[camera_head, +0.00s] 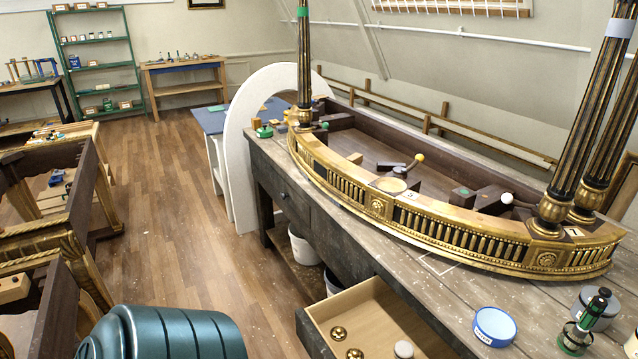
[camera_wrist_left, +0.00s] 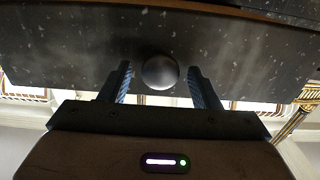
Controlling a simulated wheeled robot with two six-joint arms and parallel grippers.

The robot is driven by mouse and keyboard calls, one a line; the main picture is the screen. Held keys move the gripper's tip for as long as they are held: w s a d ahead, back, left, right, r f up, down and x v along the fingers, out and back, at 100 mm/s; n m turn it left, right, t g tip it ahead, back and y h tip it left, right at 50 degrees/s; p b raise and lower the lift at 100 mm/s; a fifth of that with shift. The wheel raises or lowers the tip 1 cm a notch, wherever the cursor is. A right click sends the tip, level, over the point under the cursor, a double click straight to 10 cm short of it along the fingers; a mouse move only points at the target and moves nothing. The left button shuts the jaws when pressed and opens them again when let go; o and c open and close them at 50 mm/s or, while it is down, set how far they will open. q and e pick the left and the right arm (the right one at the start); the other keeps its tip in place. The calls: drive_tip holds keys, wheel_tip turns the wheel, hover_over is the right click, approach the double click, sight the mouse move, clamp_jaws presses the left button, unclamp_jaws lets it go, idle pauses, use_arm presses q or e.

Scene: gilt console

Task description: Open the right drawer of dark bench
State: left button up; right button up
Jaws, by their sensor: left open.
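The dark bench (camera_head: 277,181) runs along the right side of the head view. Its right drawer (camera_head: 337,300) is pulled out, showing a light wood inside; its front edge is cut off by the bottom of the picture. The bench's left drawer (camera_head: 288,195) is shut. In the left wrist view, a round dark knob (camera_wrist_left: 160,72) stands out from a dark, speckled drawer front (camera_wrist_left: 60,50). My left gripper (camera_wrist_left: 161,86) is open, its fingers on either side of the knob with gaps visible. Neither gripper shows in the head view.
A gilt curved frame (camera_head: 378,206) with columns lies on the bench. A blue-rimmed round dish (camera_head: 494,326) and a green-black tool (camera_head: 590,315) stand near the right end. Brass discs lie in the open drawer. A rounded teal object (camera_head: 165,335) is low left. White buckets (camera_head: 302,245) sit beneath.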

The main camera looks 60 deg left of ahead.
use_arm(q)
drive_tip(key=s+b, duration=0.2)
drive_tip(key=s, duration=0.8)
drive_tip(key=shift+s+a, duration=0.4)
drive_tip(key=s+f+g+y, duration=0.3)
drive_tip(key=f+g, duration=0.6)
drive_tip(key=f, duration=1.9)
drive_tip(key=s+d+f+g+h, duration=0.1)
drive_tip(key=s+d+f+g, duration=0.6)
drive_tip(key=f, duration=0.5)
drive_tip(key=shift+s+d+g, duration=0.4)
drive_tip(key=shift+s+d, duration=0.05)
drive_tip(key=shift+s, duration=0.4)
drive_tip(key=shift+c, duration=0.3)
